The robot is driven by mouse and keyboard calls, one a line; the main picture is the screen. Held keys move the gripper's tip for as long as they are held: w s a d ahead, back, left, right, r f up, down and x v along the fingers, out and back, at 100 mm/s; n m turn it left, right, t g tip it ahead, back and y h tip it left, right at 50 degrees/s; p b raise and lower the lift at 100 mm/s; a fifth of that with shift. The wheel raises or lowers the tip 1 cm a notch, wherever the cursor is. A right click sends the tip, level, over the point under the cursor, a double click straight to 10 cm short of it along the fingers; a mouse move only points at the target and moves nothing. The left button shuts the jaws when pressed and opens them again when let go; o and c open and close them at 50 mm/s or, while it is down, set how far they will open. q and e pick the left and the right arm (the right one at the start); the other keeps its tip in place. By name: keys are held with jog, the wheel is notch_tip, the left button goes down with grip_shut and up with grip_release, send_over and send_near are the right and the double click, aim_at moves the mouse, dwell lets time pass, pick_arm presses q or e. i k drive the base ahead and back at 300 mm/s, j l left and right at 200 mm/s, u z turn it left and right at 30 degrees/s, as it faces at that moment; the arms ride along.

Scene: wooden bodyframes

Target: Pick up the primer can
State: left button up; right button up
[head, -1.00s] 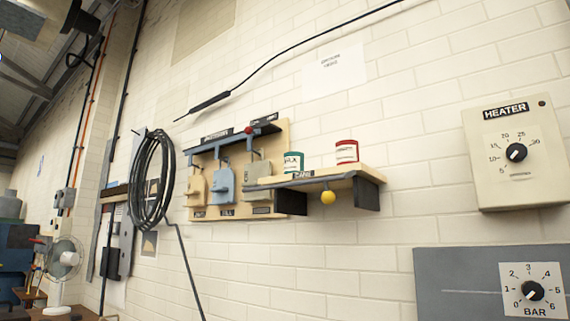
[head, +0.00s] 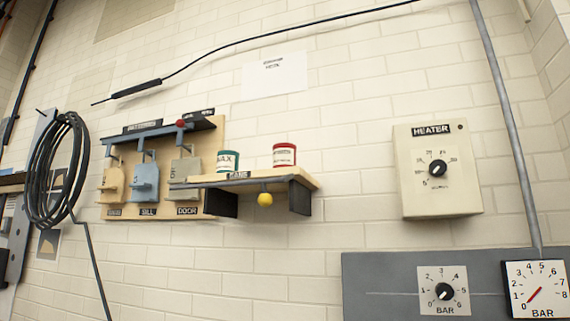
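Two cans stand on a wooden wall shelf (head: 240,183) labelled "CANS" in the head view. The left can (head: 228,161) has a green band and its label reads "WAX". The right can (head: 284,155) has a red band; its label is too small to read, so I cannot confirm that it is the primer can. Both cans are upright and apart from each other. Neither of my grippers is in view.
A yellow ball (head: 265,199) hangs at the shelf's front edge. A heater box (head: 437,169) and a gauge panel (head: 390,285) are to the right. The wall below the shelf is bare.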

aim_at(284, 153)
jog(key=i+j+z, duration=0.15)
jog(key=j, duration=0.35)
jog(key=i+j+z, duration=0.15)
jog(key=j, duration=0.35)
jog(key=i+j+z, duration=0.15)
jog(key=j, duration=0.4)
jog(key=i+j+z, duration=0.15)
jog(key=j, duration=0.4)
jog(key=j+z, duration=0.1)
jog(key=j, duration=0.45)
